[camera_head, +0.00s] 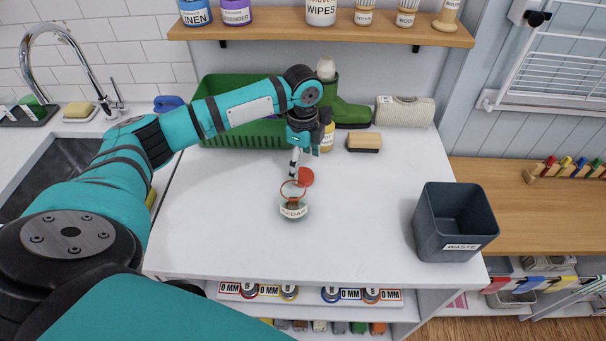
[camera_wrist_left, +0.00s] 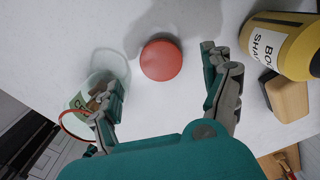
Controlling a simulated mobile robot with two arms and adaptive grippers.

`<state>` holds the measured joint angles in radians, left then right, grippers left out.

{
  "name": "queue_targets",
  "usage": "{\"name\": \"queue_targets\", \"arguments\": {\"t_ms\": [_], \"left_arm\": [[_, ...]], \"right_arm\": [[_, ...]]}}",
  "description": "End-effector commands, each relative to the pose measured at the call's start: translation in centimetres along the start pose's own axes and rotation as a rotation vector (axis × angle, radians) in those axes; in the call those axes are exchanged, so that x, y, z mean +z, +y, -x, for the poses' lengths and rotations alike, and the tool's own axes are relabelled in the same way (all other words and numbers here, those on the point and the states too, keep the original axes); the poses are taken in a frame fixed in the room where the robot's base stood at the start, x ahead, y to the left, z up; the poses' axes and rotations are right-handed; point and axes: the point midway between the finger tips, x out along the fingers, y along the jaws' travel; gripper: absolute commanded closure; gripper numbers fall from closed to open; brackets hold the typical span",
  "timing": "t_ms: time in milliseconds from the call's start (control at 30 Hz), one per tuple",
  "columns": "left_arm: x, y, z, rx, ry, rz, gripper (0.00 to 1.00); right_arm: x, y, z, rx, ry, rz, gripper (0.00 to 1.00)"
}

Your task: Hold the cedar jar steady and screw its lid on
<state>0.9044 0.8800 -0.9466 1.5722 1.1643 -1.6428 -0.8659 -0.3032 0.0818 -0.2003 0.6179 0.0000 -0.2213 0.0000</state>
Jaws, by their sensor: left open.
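The cedar jar (camera_head: 294,208) is clear glass with a "CEDAR" label, a red ring at its open mouth and brown pieces inside. It stands upright on the white counter. The red round lid (camera_head: 305,176) lies flat on the counter just behind it. My left gripper (camera_head: 301,160) is open and empty, pointing down above the lid. In the left wrist view the lid (camera_wrist_left: 161,60) shows between the spread fingers. One finger partly hides the jar (camera_wrist_left: 88,97) there; I cannot tell whether they touch. My right gripper is not in view.
A green basket (camera_head: 225,130) and green boot (camera_head: 352,112) stand at the back. A yellow bottle (camera_head: 327,138) and a wooden brush (camera_head: 364,142) stand behind the lid. A dark waste bin (camera_head: 455,225) is at the right. The counter between jar and bin is clear.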

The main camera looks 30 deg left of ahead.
Motion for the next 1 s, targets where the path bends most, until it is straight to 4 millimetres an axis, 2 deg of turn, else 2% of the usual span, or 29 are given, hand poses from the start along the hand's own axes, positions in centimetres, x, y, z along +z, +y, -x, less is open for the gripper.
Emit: {"name": "queue_targets", "arguments": {"t_ms": [100,300,667,1000], "left_arm": [[0.0,-0.1,-1.7,0.006,0.0,-0.001,0.18],[0.1,-0.2,-4.0,0.002,-0.001,-0.001,0.18],[0.0,-0.2,-4.2,0.001,-0.001,-0.002,0.18],[0.1,-0.2,-4.2,0.001,-0.001,-0.002,0.6]], "right_arm": [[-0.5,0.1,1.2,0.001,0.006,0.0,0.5],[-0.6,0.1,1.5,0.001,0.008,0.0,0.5],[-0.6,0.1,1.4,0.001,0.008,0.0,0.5],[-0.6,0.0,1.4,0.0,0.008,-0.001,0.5]]}}
